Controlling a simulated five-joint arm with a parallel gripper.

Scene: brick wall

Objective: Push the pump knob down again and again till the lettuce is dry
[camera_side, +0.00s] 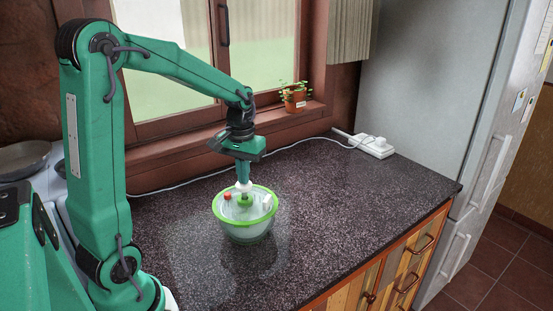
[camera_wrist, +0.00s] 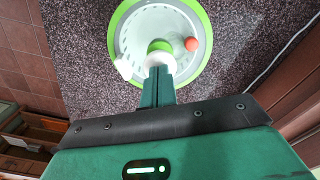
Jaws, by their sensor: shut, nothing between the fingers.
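The salad spinner (camera_side: 246,232) stands upright on the dark counter, with a clear bowl and a green rim. Its lid carries a pump knob, of which a white part (camera_side: 243,186) and a green part (camera_wrist: 160,46) show at the centre. A red button (camera_side: 227,196) and a white tab (camera_side: 266,201) sit on the lid. My gripper (camera_side: 243,178) is shut and empty, pointing down right over the knob; its tips seem to meet the knob's top. In the wrist view my fingers (camera_wrist: 158,78) hide part of the knob. The lettuce cannot be made out.
The speckled counter (camera_side: 345,190) is clear around the spinner. A white power strip (camera_side: 372,145) with a cable lies at the back right. A potted plant (camera_side: 294,98) stands on the window sill. A pan (camera_side: 22,158) is at the far left.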

